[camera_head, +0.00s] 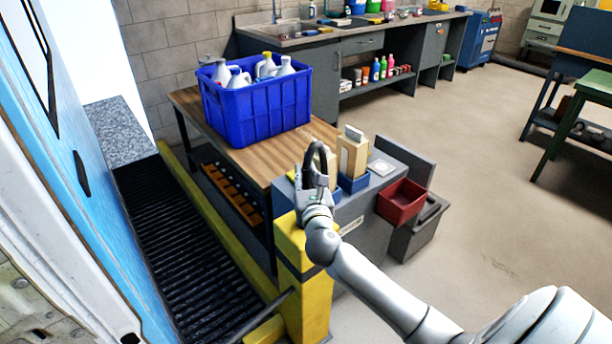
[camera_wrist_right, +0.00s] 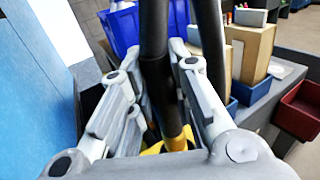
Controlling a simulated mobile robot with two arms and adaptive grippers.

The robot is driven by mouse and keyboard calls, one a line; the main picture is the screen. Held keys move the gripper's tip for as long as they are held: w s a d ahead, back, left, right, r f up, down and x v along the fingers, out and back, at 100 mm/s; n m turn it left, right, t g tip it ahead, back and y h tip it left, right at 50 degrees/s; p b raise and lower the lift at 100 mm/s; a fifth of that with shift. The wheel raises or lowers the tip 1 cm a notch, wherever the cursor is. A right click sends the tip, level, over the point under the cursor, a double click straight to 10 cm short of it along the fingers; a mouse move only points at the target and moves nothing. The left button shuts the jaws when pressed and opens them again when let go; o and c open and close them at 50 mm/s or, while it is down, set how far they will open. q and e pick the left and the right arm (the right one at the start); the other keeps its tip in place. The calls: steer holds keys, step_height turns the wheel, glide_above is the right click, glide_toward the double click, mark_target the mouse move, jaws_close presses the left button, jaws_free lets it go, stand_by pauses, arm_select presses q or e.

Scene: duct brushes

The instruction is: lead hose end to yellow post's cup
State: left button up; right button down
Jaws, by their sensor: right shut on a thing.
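My right gripper (camera_head: 316,200) is above the top of the yellow post (camera_head: 308,285). It is shut on a black hose (camera_head: 316,152), which arcs up in a loop above my fingers. In the right wrist view the hose (camera_wrist_right: 155,45) runs down between the fingers of my right gripper (camera_wrist_right: 157,80), with a second black length beside it on the right. Something yellow (camera_wrist_right: 176,141) shows low behind the fingers; I cannot tell whether it is the post's top or a part of the hose. The cup and the hose's end are not clearly visible. My left gripper is out of view.
A wooden-topped table (camera_head: 255,155) bears a blue crate (camera_head: 258,108) of bottles. Beside the post, a grey bench holds a tan box (camera_head: 352,157) in a blue bin, with a red bin (camera_head: 402,203) at its side. A black grated strip (camera_head: 190,240) lies left. Floor on the right is open.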

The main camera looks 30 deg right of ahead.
mark_target(306, 188)
steer(key=shift+f+b, duration=0.45)
steer(key=shift+f, duration=0.35)
steer(key=shift+f+b, duration=0.35)
steer(key=shift+f, duration=0.55)
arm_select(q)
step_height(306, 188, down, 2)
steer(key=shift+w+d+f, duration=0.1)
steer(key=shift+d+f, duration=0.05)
arm_select(e)
steer(key=c, duration=1.3)
jaws_free()
steer(key=shift+o, duration=0.2)
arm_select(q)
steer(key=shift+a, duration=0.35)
arm_select(e)
steer(key=v, duration=0.8)
steer(key=shift+r, duration=0.2)
